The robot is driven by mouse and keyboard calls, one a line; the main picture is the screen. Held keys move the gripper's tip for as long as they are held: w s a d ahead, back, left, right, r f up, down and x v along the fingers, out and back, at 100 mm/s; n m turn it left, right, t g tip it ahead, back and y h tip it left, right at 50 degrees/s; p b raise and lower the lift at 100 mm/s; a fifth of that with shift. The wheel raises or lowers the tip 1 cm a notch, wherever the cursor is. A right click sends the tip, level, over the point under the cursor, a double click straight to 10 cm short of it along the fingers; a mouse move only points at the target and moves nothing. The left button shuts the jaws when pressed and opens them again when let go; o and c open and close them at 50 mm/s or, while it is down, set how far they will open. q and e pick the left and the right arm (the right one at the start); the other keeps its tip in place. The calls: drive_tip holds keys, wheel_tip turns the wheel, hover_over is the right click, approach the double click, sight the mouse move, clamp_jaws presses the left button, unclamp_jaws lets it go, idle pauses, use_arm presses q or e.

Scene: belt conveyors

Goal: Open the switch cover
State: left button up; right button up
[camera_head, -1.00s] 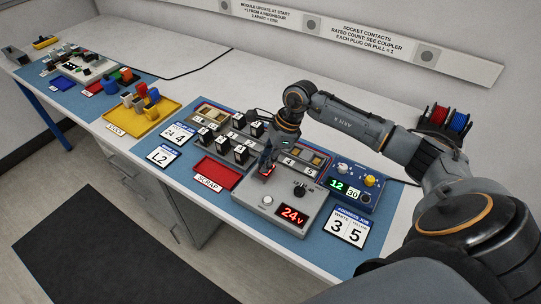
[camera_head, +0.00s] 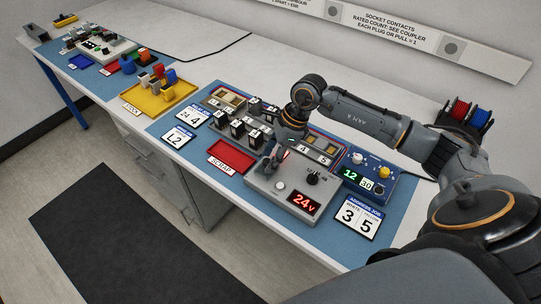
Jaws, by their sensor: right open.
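The grey control box (camera_head: 262,181) stands on the blue mat in front of my right arm. It carries a red 24v display (camera_head: 303,202), a black knob (camera_head: 313,178) and a round pale button (camera_head: 281,186). My right gripper (camera_head: 277,158) points down over the box's far left corner, with its jaws open. The switch cover is hard to make out; a small bit of red shows among the fingers there. The fingers hide most of that spot, so I cannot tell whether they touch the cover or whether it is up or down. My left gripper is not in view.
A red scrap tray (camera_head: 215,165) lies left of the box. Behind it are several black modules (camera_head: 237,129). A blue unit (camera_head: 364,181) with green digits stands to the right, and a white address card (camera_head: 357,216) in front. A yellow tray (camera_head: 185,91) stands farther left.

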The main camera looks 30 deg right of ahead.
drive_tip(key=v, duration=1.2)
